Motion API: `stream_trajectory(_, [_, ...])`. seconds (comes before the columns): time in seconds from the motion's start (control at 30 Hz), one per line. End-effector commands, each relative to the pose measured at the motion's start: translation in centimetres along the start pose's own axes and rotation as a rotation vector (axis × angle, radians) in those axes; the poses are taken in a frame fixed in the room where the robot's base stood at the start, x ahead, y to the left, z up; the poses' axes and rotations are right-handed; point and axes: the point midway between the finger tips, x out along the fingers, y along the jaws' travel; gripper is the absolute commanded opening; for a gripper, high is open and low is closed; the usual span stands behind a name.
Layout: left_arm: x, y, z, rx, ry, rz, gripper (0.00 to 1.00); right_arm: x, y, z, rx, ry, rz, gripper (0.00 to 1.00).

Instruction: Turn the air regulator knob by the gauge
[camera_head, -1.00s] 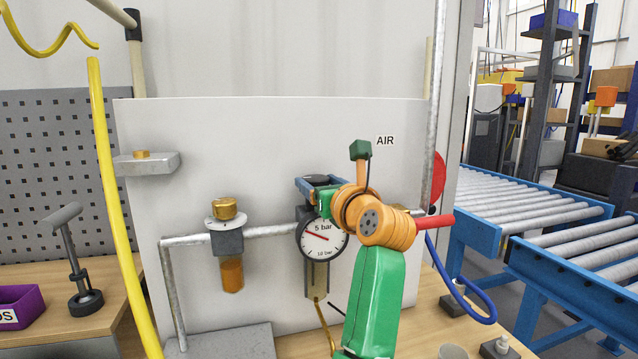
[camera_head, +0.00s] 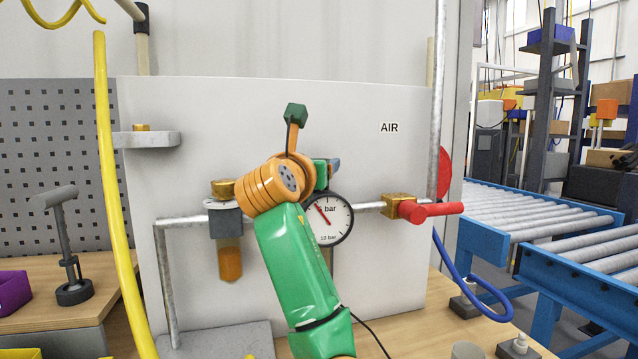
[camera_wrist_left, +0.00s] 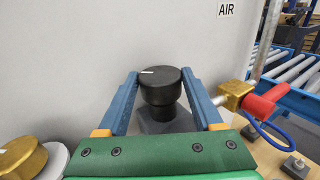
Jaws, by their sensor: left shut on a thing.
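The black regulator knob (camera_wrist_left: 160,88) stands upright in the left wrist view, with a white mark on its top pointing left. The blue fingers of my left gripper (camera_wrist_left: 160,75) are shut on it from both sides. In the head view my orange wrist hides the knob, and only a bit of blue finger shows above the gauge. The white round gauge (camera_head: 336,226) is just below and right of my wrist, partly covered by it. Its red needle points up and left. My right gripper is in neither view.
A brass valve with a red handle (camera_head: 430,210) is on the pipe right of the gauge. A brass-topped unit with an amber bowl (camera_head: 230,262) is left, close behind my wrist. A yellow hose (camera_head: 112,180) hangs at the left. The white panel (camera_head: 370,100) is behind.

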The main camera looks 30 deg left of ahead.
Motion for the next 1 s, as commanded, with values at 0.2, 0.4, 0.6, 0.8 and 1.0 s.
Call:
stream_trajectory(0.2, [0.0, 0.5, -0.2, -0.004, -0.002, -0.202, 0.12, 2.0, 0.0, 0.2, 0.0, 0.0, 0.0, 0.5])
stream_trajectory(0.4, [0.1, 0.7, 0.1, -0.005, -0.001, -0.385, 0.12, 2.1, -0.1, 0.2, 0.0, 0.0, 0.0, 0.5])
stream_trajectory(0.6, [0.2, 0.9, 0.3, -0.002, 0.001, -0.536, 0.12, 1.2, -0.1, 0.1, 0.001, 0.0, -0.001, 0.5])
stream_trajectory(0.8, [0.3, 0.9, 0.3, -0.001, 0.002, -0.646, 0.12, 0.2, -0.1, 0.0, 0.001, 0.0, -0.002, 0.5])
stream_trajectory(1.0, [0.4, 1.0, 0.1, 0.0, 0.004, -0.708, 0.12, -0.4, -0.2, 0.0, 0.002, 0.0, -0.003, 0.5])
